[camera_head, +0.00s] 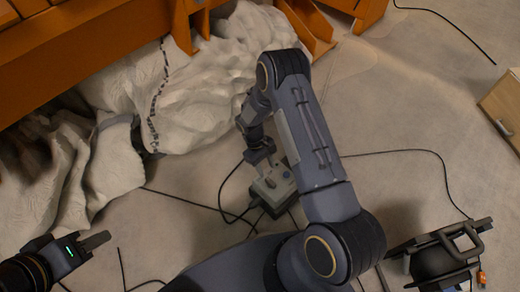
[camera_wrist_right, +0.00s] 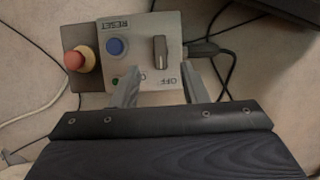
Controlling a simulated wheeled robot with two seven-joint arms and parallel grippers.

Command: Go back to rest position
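A grey control box (camera_head: 273,187) sits on the floor in the middle of the head view. In the right wrist view the control box (camera_wrist_right: 139,66) shows a blue button (camera_wrist_right: 117,46) marked RESET, a dark rotary switch (camera_wrist_right: 160,50) near the word OFF and a red knob (camera_wrist_right: 74,60) on a yellow collar. My right gripper (camera_wrist_right: 160,70) is open and empty, its two fingers apart over the box's near edge; I cannot tell if they touch it. My left gripper (camera_head: 96,241) is at the lower left over the floor, away from the box; its opening cannot be made out.
Crumpled whitish sheeting (camera_head: 205,80) lies along an orange wooden frame (camera_head: 90,45) at the upper left. Black cables (camera_head: 400,152) cross the floor around the box. A dark case-like object (camera_head: 440,262) stands at the lower right, and a wooden cabinet (camera_head: 503,105) at the right edge.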

